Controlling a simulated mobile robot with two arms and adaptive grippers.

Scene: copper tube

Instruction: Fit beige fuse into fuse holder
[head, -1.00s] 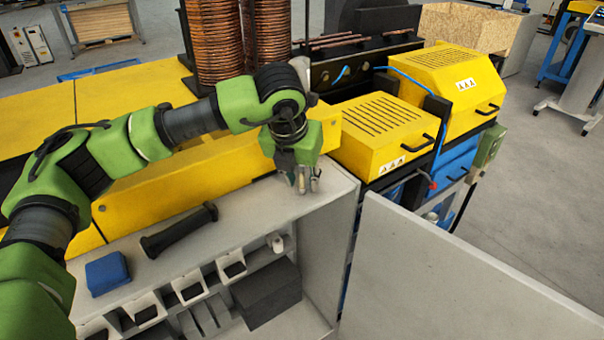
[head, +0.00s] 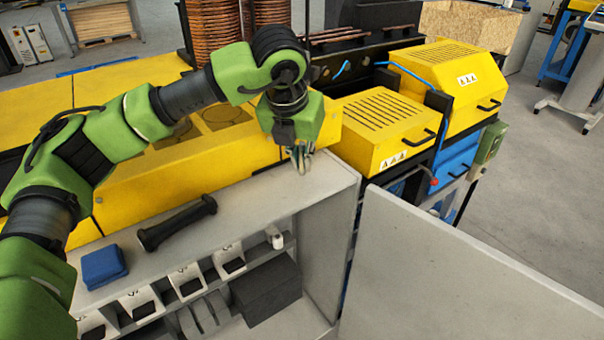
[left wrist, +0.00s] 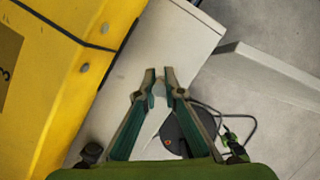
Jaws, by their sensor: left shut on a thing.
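My left gripper (head: 301,160) is above the right end of the grey cabinet's top, beside the yellow housing. In the left wrist view its two fingers (left wrist: 160,75) are shut on a small pale piece (left wrist: 159,90) that I take for the beige fuse. It blends with the grey behind it, so its outline is unclear. Below in the open cabinet is a row of white holders with dark slots, such as the one at the right (head: 230,262). A small whitish cylinder (head: 275,237) stands at the row's right end. My right gripper is not in view.
On the grey cabinet top (head: 262,203) lie a black handle-like bar (head: 177,224) and a blue block (head: 103,266). A dark grey box (head: 267,289) sits inside the cabinet. The open grey door (head: 450,270) stands at the right. The yellow housing (head: 190,165) borders the back.

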